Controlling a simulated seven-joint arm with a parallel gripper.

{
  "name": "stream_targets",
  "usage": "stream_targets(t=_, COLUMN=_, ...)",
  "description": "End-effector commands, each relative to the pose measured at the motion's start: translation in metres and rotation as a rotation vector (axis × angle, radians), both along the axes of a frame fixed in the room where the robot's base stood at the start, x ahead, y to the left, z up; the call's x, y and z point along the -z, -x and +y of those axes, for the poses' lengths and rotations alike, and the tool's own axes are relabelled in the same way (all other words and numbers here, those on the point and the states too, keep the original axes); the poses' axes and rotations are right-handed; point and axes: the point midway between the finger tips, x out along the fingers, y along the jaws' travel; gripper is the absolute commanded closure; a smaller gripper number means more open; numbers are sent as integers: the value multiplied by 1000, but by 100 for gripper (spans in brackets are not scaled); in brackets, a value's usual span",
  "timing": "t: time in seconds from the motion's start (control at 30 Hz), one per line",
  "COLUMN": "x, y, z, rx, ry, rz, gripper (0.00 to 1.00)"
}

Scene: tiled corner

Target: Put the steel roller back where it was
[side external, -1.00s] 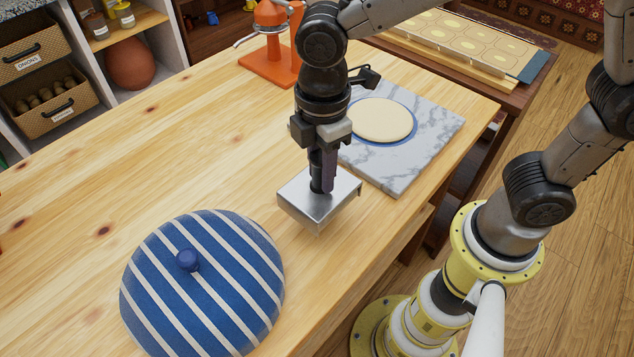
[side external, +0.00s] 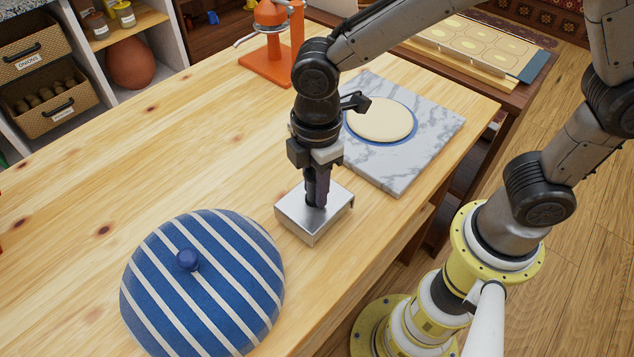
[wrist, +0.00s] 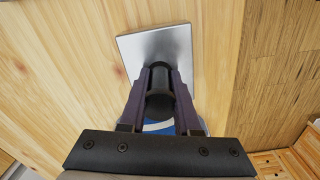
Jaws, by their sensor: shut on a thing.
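No roller shape shows in either view. My gripper (side external: 317,200) is shut on the upright black handle (wrist: 158,84) of a shiny, box-like steel piece (side external: 299,218). In the wrist view the steel piece (wrist: 160,48) lies under the fingers, with the handle between them. The steel piece is roughly level, on or just above the wooden table (side external: 190,160); I cannot tell if it touches. Its underside is hidden.
A blue-and-white striped dome (side external: 200,290) stands at the front left. A marble slab (side external: 430,150) with a pale dough disc (side external: 379,119) lies behind right. An orange stand (side external: 268,65) is at the back. Clear table lies to the left; the table edge is to the right.

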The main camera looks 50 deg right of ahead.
Motion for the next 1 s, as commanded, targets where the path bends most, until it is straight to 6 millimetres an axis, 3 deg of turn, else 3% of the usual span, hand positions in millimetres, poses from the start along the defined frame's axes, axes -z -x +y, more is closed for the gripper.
stream_targets(t=0.17, x=10, y=4, z=-2, rx=-1, ry=10, rz=18, gripper=100)
stream_targets(t=0.2, x=12, y=5, z=-2, rx=-1, ry=13, rz=22, gripper=65)
stream_targets(t=0.37, x=13, y=6, z=-3, rx=-1, ry=14, rz=24, gripper=39)
stream_targets(t=0.73, x=4, y=5, z=-3, rx=-1, ry=16, rz=23, gripper=39)
stream_targets(t=1.0, x=-51, y=3, z=-1, rx=0, ry=8, rz=12, gripper=39)
